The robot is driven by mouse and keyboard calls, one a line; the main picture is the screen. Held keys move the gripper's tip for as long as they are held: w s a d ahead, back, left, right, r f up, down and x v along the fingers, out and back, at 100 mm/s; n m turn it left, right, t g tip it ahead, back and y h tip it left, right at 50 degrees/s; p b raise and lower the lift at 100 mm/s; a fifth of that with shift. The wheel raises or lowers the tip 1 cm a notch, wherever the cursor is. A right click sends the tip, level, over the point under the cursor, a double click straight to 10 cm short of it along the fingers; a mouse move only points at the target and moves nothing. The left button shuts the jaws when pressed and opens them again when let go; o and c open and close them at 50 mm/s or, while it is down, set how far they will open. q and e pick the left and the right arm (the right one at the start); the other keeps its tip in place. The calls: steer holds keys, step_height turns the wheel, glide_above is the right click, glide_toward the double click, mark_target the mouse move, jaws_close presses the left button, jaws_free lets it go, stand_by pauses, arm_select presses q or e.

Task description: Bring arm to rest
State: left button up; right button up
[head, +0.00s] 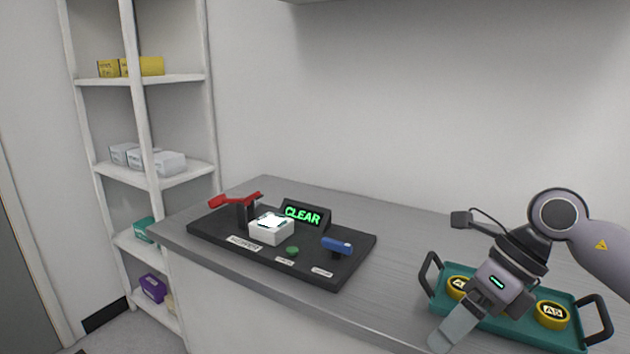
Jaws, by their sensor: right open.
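My right arm comes in from the right edge, and my right gripper (455,325) hangs above the left front part of a green tray (494,325). Its jaws are open, with nothing seen between them. The gripper covers part of the tray. In the tray lie yellow round pieces, one marked A5 (551,314) at the right and another (458,286) at the left, partly hidden. My left gripper does not show.
White shelves (170,80) with boxes stand left. Counter between board and tray is clear.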

steer(key=s+a+r+m+t+y+p, duration=0.15)
steer(key=s+a+m+y, duration=0.25)
steer(key=a+m+y, duration=0.75)
steer(key=w+d+f+m+t+h, duration=0.1)
steer(key=d+f+m+t+h, duration=0.25)
steer(key=f+m+t, duration=0.55)
steer(key=w+d+f+m+t+h, duration=0.25)
steer(key=f+m+t+h, duration=0.35)
steer(key=m, duration=0.7)
steer(key=s+d+f+m+g+h, duration=0.3)
steer(key=s+f+m, duration=0.1)
steer(key=s+f, duration=0.3)
steer(key=s+d+f+m+g+h, duration=0.3)
steer(key=s+f+m, duration=0.2)
steer(key=s+f, duration=0.3)
steer(key=shift+d+f+p, duration=0.2)
steer(key=shift+f+p, duration=0.25)
steer(key=shift+f, duration=0.1)
